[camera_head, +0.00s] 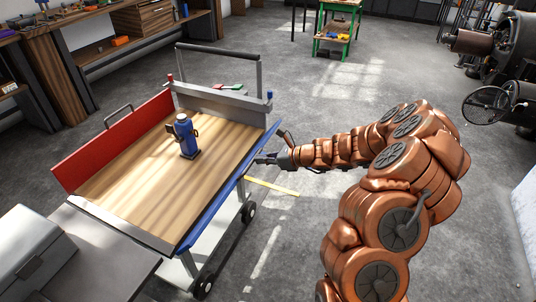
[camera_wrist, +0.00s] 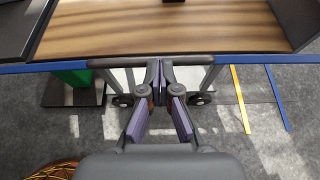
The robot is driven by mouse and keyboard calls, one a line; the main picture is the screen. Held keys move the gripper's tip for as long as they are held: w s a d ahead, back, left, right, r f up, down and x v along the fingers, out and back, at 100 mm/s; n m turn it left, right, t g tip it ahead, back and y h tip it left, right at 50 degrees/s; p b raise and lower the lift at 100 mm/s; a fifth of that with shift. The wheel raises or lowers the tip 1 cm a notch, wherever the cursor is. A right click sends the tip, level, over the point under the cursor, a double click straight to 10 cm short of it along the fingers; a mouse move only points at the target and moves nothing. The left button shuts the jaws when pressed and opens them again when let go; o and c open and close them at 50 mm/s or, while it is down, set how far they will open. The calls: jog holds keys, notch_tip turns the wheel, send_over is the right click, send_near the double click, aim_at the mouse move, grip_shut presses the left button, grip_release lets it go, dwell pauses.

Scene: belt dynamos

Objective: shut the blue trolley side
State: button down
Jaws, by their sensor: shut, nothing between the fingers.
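The trolley (camera_head: 155,175) has a wood deck, and its blue side (camera_head: 215,208) runs along the right edge, leaning outward and low. The red side (camera_head: 110,145) opposite stands upright. In the wrist view the blue side shows as a thin blue edge (camera_wrist: 50,67) across the picture, with a dark handle bar (camera_wrist: 110,62) along it. My gripper (camera_head: 262,160) is shut and empty, at the outer face of the blue side near its far end. It also shows in the wrist view (camera_wrist: 156,75), fingertips close beneath the bar; I cannot tell whether they touch.
A blue bottle jack (camera_head: 186,137) stands on the deck. A grey bench with a metal box (camera_head: 30,255) adjoins the near end. A yellow strip (camera_head: 271,186) lies on the floor right of the trolley. A green stand (camera_head: 335,35) and machinery (camera_head: 495,60) are farther back. Open floor lies between.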

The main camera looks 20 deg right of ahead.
jog(key=shift+g+h, duration=0.7)
jog(key=w+a+r+p, duration=0.1)
jog(key=p, duration=0.1)
jog(key=w+a+r+p, duration=0.1)
jog(key=r+p, duration=0.1)
jog(key=p, duration=0.1)
jog(key=shift+a+p, duration=0.2)
jog(key=shift+p, duration=0.15)
jog(key=w+a+r+g+h+p, duration=0.1)
jog(key=w+a+p, duration=0.1)
jog(key=p, duration=0.3)
jog(key=shift+r, duration=0.15)
jog(key=shift+g+h, duration=0.6)
jog(key=shift+w+a+r+p, duration=0.15)
jog(key=shift+w+a+p, duration=0.7)
jog(key=shift+p, duration=0.8)
jog(key=shift+w+a+r+p, duration=0.15)
jog(key=shift+w+a+p, duration=0.7)
jog(key=shift+p, duration=0.75)
jog(key=shift+w, duration=0.15)
jog(key=shift+d, duration=0.15)
jog(key=s+f+b+v, duration=0.1)
jog(key=v, duration=1.2)
jog(key=shift+d, duration=0.3)
